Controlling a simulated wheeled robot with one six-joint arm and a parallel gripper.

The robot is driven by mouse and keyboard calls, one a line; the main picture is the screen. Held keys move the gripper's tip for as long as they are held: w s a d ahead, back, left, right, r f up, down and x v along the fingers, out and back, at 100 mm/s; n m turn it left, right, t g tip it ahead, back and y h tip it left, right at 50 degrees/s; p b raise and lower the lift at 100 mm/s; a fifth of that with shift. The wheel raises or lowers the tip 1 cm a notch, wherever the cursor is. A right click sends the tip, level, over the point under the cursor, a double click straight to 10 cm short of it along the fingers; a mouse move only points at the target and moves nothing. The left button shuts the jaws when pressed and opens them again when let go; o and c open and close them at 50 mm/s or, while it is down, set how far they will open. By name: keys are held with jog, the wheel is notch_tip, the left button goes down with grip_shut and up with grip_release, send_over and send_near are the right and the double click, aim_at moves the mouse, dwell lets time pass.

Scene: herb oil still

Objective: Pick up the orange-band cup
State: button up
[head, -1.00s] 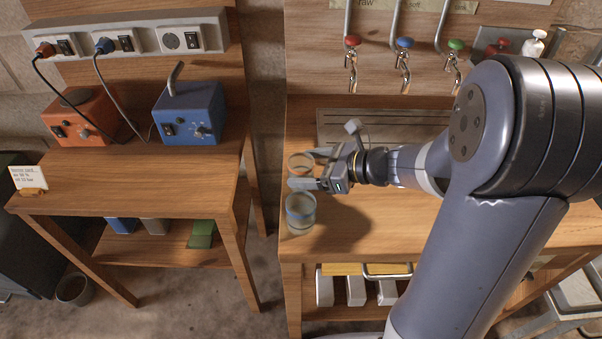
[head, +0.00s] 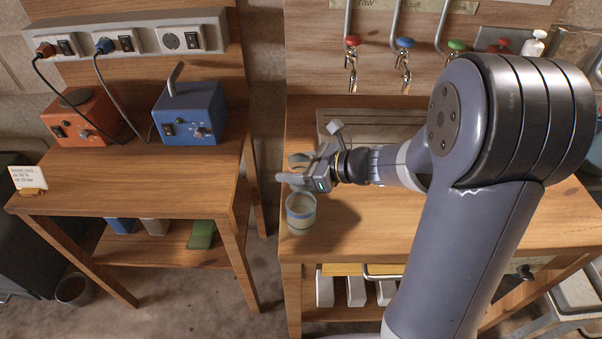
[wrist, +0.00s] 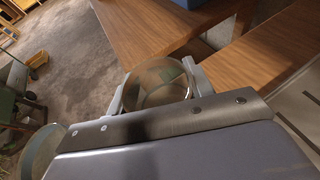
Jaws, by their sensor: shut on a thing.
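My gripper (head: 289,168) is over the left end of the right bench, its fingers pointing left. In the wrist view it is shut on a clear glass cup (wrist: 160,85), with one finger on each side. This cup has a brownish-orange rim, matching the orange-band cup. In the head view the held cup is hard to make out between the fingers. The blue-band cup (head: 301,213) stands upright on the bench, just in front of my gripper. A pale round rim, likely that cup's, shows at the lower left of the wrist view (wrist: 38,150).
The right bench (head: 370,225) has free top in front of my arm. Taps with red (head: 352,41) and blue (head: 404,43) knobs hang behind. A gap separates it from the left table (head: 130,190), which holds orange (head: 85,115) and blue (head: 190,112) boxes.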

jog(key=shift+c, duration=1.1)
